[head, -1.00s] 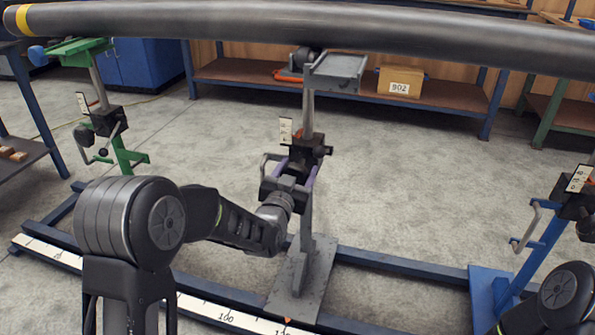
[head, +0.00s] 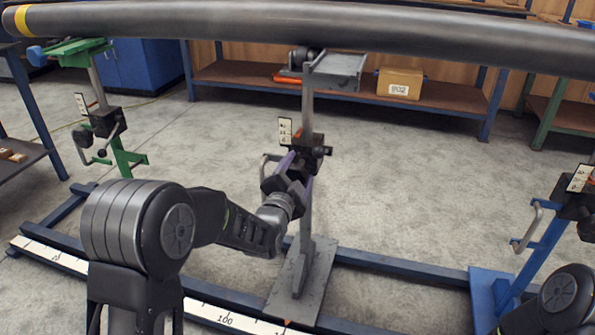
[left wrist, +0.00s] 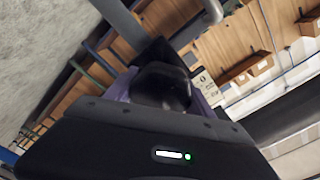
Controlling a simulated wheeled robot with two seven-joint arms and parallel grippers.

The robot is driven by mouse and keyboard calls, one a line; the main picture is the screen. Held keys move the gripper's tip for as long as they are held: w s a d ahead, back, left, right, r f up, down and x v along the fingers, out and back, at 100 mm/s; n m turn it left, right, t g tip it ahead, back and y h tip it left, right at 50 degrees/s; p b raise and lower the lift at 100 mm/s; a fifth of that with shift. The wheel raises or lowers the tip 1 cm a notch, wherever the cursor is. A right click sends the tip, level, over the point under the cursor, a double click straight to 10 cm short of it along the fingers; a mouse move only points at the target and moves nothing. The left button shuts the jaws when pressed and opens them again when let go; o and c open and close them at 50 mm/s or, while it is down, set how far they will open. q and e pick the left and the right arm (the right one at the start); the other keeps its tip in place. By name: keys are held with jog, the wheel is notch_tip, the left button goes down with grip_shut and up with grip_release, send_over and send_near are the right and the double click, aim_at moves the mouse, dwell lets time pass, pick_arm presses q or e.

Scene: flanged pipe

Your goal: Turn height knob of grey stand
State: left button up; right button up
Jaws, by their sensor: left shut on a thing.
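The grey stand (head: 307,120) stands in the middle of the head view, its foot on the rail. It has a dark clamp block, a white scale plate (head: 285,131) and a bent metal handle (head: 264,168). My left gripper (head: 297,169) is at the front of this block, rolled to a tilt. It is shut on a black knob (left wrist: 165,88), which sits between the purple-edged fingers in the left wrist view. The gripper mostly hides this knob in the head view. My right gripper is out of view; only part of its arm shows at the lower right.
A long dark pipe (head: 400,35) spans above the stands. A green stand (head: 105,122) is at the left and a blue stand (head: 535,245) at the right. A blue rail with a ruler strip (head: 225,318) runs below.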

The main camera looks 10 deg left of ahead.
aim_at(294, 179)
pick_arm(q)
jog(key=shift+m, duration=0.3)
jog(key=o, duration=1.4)
jog(key=shift+c, duration=0.2)
jog(key=s+p, duration=0.1)
jog(key=s, duration=0.2)
jog(key=s+p, duration=0.1)
jog(key=s, duration=0.3)
jog(key=shift+a, duration=0.2)
jog(key=shift+s, duration=0.4)
